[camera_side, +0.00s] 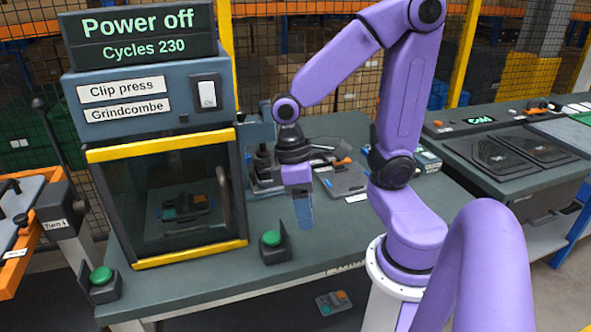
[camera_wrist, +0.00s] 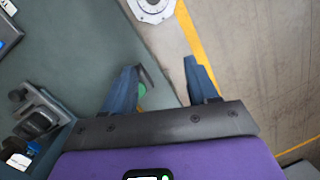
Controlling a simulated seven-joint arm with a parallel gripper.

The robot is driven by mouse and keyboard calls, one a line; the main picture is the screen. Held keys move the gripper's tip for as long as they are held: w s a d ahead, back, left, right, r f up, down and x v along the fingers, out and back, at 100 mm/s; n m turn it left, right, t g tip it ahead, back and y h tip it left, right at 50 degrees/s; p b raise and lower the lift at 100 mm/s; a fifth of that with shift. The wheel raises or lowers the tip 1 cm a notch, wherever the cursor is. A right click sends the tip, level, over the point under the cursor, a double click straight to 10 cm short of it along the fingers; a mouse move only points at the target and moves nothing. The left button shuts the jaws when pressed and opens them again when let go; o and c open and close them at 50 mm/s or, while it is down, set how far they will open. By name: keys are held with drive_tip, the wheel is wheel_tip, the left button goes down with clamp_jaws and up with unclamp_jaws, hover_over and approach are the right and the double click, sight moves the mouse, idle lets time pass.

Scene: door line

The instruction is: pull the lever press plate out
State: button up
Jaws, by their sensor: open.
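The lever press (camera_side: 262,162) is a small grey device with dark parts, standing on the bench just right of the clip press. Its plate is small and partly hidden, so I cannot tell how far out it sits. In the wrist view, what looks like the lever press (camera_wrist: 42,118) shows at the left edge. My gripper (camera_side: 303,208) points down above the bench, to the right of the lever press and apart from it. In the wrist view my gripper (camera_wrist: 162,82) has its two blue fingers spread wide, with nothing between them.
The clip press (camera_side: 165,185) stands at left, its yellow-edged door shut; its sign reads "Power off". A green button (camera_side: 271,239) with a dark guard stands on the bench near my gripper. A grey tray (camera_side: 343,180) lies behind. A part (camera_side: 333,302) lies below the bench.

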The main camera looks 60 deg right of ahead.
drive_tip(key=w+d+f+m+t+y, duration=0.15)
drive_tip(key=w+d+m+y, duration=0.3)
drive_tip(key=d+m, duration=0.5)
drive_tip(key=w+d+f+m+t+y, duration=0.15)
drive_tip(key=w+d+m+y, duration=0.3)
drive_tip(key=d+m, duration=0.55)
drive_tip(key=s+d+f+m+t+h, duration=0.1)
drive_tip(key=s+d+f+m+t, duration=0.1)
drive_tip(key=s+d+m+t, duration=0.4)
drive_tip(key=s+d+f+m+t+h, duration=0.15)
drive_tip(key=d+m+t, duration=0.35)
drive_tip(key=d+m, duration=0.65)
drive_tip(key=shift+n, duration=0.9)
drive_tip(key=x, duration=0.5)
drive_tip(key=d+x, duration=0.1)
drive_tip(key=x, duration=1.1)
drive_tip(key=shift+w+d+f, duration=0.2)
drive_tip(key=shift+w, duration=0.15)
